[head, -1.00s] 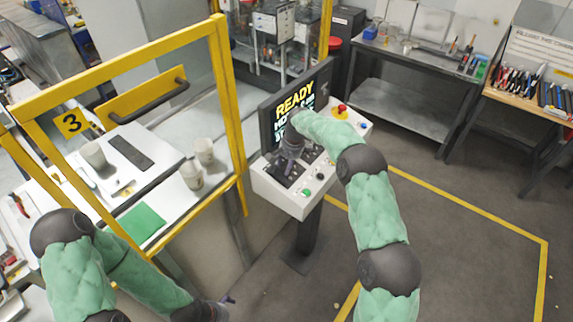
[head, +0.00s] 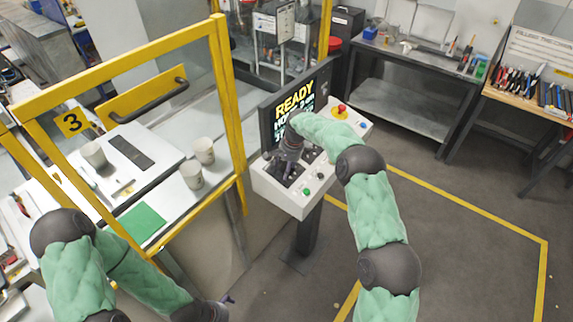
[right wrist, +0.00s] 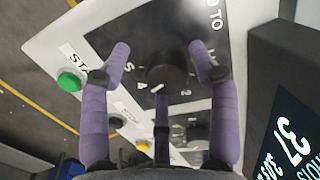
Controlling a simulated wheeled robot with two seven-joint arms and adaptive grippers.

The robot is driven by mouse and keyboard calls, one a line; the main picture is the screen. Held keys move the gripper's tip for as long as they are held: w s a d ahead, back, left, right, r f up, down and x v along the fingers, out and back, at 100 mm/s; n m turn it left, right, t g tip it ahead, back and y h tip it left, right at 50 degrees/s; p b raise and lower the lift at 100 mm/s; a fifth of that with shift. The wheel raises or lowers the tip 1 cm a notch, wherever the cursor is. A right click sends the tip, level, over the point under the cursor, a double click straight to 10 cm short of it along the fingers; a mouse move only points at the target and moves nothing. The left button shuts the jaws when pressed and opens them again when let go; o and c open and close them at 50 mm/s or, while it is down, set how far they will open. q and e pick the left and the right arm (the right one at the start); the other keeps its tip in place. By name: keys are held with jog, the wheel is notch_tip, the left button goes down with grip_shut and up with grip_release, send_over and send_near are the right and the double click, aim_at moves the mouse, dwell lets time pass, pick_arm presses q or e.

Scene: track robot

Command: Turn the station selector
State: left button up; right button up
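The station selector is a black round knob (right wrist: 166,72) on a black panel with printed numbers, seen in the right wrist view. A short white mark on its near edge points towards the numbers below. My right gripper (right wrist: 160,54) is open, with purple fingers on either side of the knob and visible gaps to it. In the head view, my right gripper (head: 287,174) reaches down over the white control console (head: 318,184), and the knob is hard to make out there. My left gripper (head: 222,304) is low near the bottom edge, away from the console; its fingers are too small to judge.
The console screen (head: 294,108) reads READY. A green button (right wrist: 69,80) is beside the selector panel; a red button (head: 342,109) is at the console's far end. A yellow-framed guard (head: 228,110) stands to the left. Open floor lies to the right.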

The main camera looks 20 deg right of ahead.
aim_at(291, 174)
jog(key=shift+w+r, duration=0.2)
jog(key=shift+d+r, duration=0.15)
jog(key=shift+r, duration=0.4)
notch_tip(291, 174, up, 10)
jog(key=s+d, duration=0.1)
jog(key=shift+s+d+r, duration=0.25)
jog(key=shift+d, duration=0.05)
